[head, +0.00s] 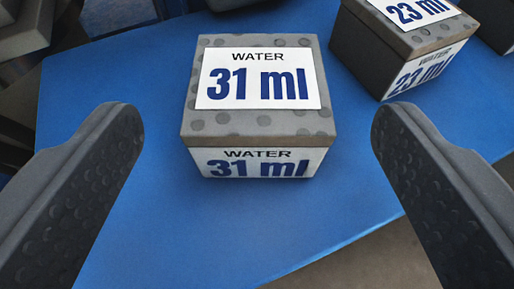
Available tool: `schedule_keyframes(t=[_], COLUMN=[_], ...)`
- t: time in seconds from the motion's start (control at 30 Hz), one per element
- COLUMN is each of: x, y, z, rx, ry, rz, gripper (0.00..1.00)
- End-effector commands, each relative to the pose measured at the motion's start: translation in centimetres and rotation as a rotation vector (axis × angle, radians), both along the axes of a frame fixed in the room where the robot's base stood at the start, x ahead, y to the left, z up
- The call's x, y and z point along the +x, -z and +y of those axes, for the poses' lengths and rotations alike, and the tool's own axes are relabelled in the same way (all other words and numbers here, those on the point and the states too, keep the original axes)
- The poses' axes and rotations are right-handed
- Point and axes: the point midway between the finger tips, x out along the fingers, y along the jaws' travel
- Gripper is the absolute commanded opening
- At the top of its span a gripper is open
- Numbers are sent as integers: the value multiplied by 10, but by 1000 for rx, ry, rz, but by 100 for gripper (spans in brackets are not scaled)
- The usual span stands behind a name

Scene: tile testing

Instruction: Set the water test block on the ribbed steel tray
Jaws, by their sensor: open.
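A grey block with white labels reading "WATER 31 ml" (258,122) sits on a blue surface, a little above the middle of the view. One label is on its top and one on its near side. My gripper (247,125) is open, with one dark finger on the left and one on the right. The block lies between and beyond the fingertips, with blue surface showing on both sides, and neither finger touches it. The ribbed steel tray cannot be made out in this view.
The blue surface (215,225) is bare in front of the block. Its near edge runs diagonally at lower right. A darker block labelled "23 ml" (375,62) stands at upper right, with part of another dark block (490,22) beside it. Dark, unclear objects fill the upper left.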

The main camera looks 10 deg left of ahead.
Motion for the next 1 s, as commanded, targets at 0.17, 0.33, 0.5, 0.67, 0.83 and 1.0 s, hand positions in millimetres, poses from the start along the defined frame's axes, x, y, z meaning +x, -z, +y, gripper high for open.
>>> schedule_keyframes(t=[0.17, 0.33, 0.5, 0.67, 0.83, 1.0], x=[-25, -38, -41, -40, -21, 6], y=[-13, -16, -16, -18, -59, -161], z=[-7, -9, -9, -9, -15, -24], rx=[-1, 0, 0, -3, -60, -159], ry=[3, 0, 0, 1, 33, 128], rz=[1, 1, 2, -1, -41, -113], gripper=[76, 76, 76, 76, 76, 76])
